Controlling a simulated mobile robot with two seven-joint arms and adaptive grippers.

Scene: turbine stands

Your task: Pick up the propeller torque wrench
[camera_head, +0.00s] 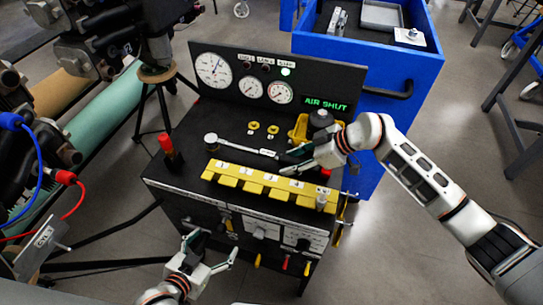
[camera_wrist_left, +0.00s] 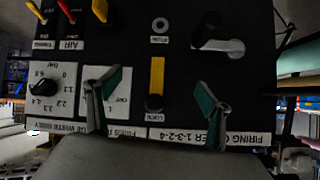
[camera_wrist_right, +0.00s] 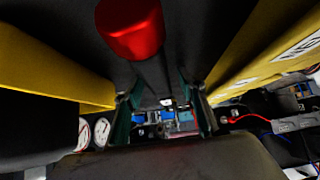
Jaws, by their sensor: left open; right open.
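The torque wrench (camera_head: 247,148) lies on the black cart top, with a round silver head at the left and a dark handle at the right. My right gripper (camera_head: 287,165) is open at the handle, partly hiding it. In the right wrist view a dark bar with a red end (camera_wrist_right: 130,28), apparently the wrench handle, runs between the open fingers (camera_wrist_right: 160,88). I cannot tell whether they touch it. My left gripper (camera_head: 212,246) is open and empty in front of the cart. The left wrist view shows its fingers (camera_wrist_left: 157,88) before the front panel.
A yellow slotted rack (camera_head: 270,186) runs along the cart's front edge, close to the right gripper. A gauge panel (camera_head: 255,80) stands behind the wrench. A blue cabinet (camera_head: 400,62) is behind.

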